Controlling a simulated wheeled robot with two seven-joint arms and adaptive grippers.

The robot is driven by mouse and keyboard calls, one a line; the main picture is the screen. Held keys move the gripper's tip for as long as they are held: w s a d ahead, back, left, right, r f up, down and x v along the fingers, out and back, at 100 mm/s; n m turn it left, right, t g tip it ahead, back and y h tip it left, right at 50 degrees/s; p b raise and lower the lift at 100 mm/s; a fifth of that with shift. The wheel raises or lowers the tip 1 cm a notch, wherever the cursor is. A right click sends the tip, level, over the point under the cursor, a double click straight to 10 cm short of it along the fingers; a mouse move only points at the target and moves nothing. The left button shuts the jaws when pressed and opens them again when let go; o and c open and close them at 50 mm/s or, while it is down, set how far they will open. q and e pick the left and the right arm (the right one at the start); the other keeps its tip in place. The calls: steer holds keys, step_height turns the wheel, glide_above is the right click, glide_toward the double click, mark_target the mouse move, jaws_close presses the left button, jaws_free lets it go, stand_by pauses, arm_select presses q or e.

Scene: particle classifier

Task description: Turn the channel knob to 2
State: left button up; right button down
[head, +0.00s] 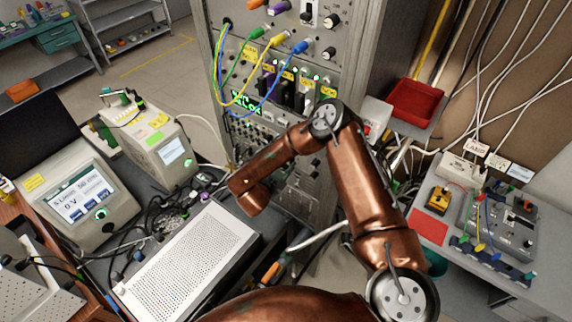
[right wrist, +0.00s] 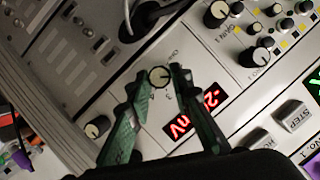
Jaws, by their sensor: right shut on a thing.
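In the right wrist view, the channel knob (right wrist: 160,78) is a small round dial with a light face and dark rim on a pale panel. My left gripper is in neither view.
A red digital display (right wrist: 192,115) and STEP button (right wrist: 293,116) sit beside the knob. Other knobs (right wrist: 257,52) are close by. In the head view, coloured cables (head: 262,80) hang on the rack. A perforated white box (head: 190,262) stands at front left.

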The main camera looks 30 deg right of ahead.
steer(key=shift+s+f+m+t+b, duration=0.2)
steer(key=shift+m+t+b, duration=0.45)
steer(key=shift+m, duration=0.35)
steer(key=shift+s+f+m+t+b, duration=0.15)
steer(key=shift+m+t+b, duration=0.45)
steer(key=shift+m, duration=0.4)
steer(key=shift+w, duration=0.1)
steer(key=c, duration=1.7)
jaws_free()
steer(key=shift+d+r, duration=0.1)
steer(key=shift+r, duration=0.05)
steer(key=shift+c, duration=0.2)
